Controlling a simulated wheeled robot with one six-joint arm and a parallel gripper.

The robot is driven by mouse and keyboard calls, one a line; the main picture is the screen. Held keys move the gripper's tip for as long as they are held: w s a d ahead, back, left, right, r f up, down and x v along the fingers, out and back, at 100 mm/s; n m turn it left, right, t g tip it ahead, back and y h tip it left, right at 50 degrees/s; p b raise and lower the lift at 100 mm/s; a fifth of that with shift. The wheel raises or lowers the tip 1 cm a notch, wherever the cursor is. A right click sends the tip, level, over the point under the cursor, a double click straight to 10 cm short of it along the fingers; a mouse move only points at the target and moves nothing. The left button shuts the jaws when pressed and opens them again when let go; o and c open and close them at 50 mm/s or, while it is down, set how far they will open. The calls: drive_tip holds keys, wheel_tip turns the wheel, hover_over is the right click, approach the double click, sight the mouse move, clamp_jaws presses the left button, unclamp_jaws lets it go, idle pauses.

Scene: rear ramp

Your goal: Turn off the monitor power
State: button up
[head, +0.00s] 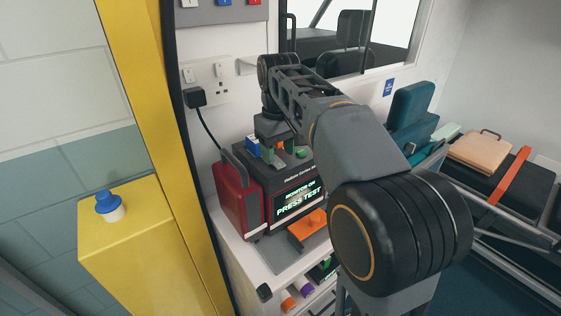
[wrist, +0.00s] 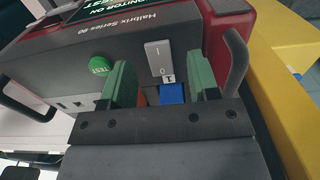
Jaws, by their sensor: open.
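The monitor (head: 272,185) is a dark grey and red box on a white shelf. Its lit screen (head: 299,198) reads "MONITOR ON" and "PRESS TEST". In the wrist view its top panel carries a grey rocker switch (wrist: 158,58) marked I and O, and a round green TEST button (wrist: 101,63) to its left. My gripper (head: 275,152) is over the monitor's top. In the wrist view my gripper (wrist: 160,76) is open, its green fingers on either side of the switch's lower end. I cannot tell whether they touch the panel. A blue piece with a "1" label (wrist: 172,93) shows between the fingers.
A black plug (head: 196,97) sits in a wall socket behind the monitor. An orange object (head: 307,230) lies in front of the monitor. A stretcher (head: 490,170) is at right.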

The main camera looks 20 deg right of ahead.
drive_tip(key=shift+s+d+f, duration=0.15)
drive_tip(key=shift+d+f, duration=0.05)
drive_tip(key=shift+f, duration=0.4)
drive_tip(key=shift+s+d+f, duration=0.1)
drive_tip(key=shift+d+f, duration=0.05)
drive_tip(key=shift+f, duration=0.45)
drive_tip(key=shift+c, duration=0.3)
drive_tip(key=shift+w+a, duration=0.1)
drive_tip(key=shift+a, duration=0.05)
drive_tip(key=c, duration=0.9)
drive_tip(key=shift+o, duration=0.2)
drive_tip(key=r+g+p, duration=0.1)
drive_tip(key=p, duration=0.2)
drive_tip(key=shift+w, duration=0.1)
drive_tip(key=g+p, duration=0.1)
drive_tip(key=p, duration=0.3)
drive_tip(key=shift+w+h, duration=0.2)
drive_tip(key=shift+h, duration=0.2)
drive_tip(key=shift+f+g+p, duration=0.2)
drive_tip(key=shift+g+p, duration=0.15)
drive_tip(key=shift+g, duration=0.05)
